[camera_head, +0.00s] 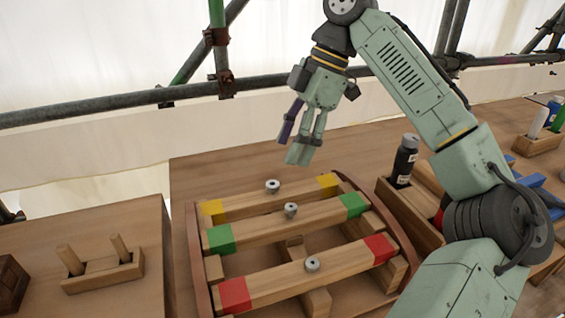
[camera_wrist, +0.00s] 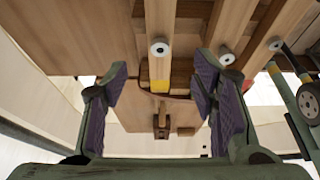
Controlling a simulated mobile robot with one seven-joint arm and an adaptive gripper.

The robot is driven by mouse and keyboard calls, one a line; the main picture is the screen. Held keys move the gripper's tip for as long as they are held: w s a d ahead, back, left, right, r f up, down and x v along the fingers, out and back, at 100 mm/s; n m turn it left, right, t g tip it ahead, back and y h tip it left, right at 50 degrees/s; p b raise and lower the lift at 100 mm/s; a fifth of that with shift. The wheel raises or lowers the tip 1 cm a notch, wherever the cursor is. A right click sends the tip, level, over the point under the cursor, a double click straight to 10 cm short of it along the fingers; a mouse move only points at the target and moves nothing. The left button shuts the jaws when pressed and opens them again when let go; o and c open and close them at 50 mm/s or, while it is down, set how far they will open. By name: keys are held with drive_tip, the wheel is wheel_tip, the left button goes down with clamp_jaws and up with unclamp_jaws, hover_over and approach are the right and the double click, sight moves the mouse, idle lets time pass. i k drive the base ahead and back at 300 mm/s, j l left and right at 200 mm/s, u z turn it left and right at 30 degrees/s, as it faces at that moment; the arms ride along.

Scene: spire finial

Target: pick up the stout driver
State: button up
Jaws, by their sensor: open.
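No thing in view can be surely told as the stout driver. In the head view, a small wooden rack (camera_head: 535,145) at the far right holds a white upright handle (camera_head: 538,122) and a green one (camera_head: 558,118); the frames do not show which, if either, is the driver. My gripper (camera_head: 298,142) hangs open and empty above the back of the wooden frame, well left of that rack.
Wooden beams with yellow, green and red ends (camera_head: 235,295) lie across a curved frame (camera_head: 196,250), with grey round fittings (camera_head: 312,264) on top. A dark bottle (camera_head: 404,160) stands right of it. A two-peg block (camera_head: 103,273) sits on the left table. Scaffold pipes (camera_head: 100,108) run behind.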

sight(405, 158)
drive_tip(key=k, duration=1)
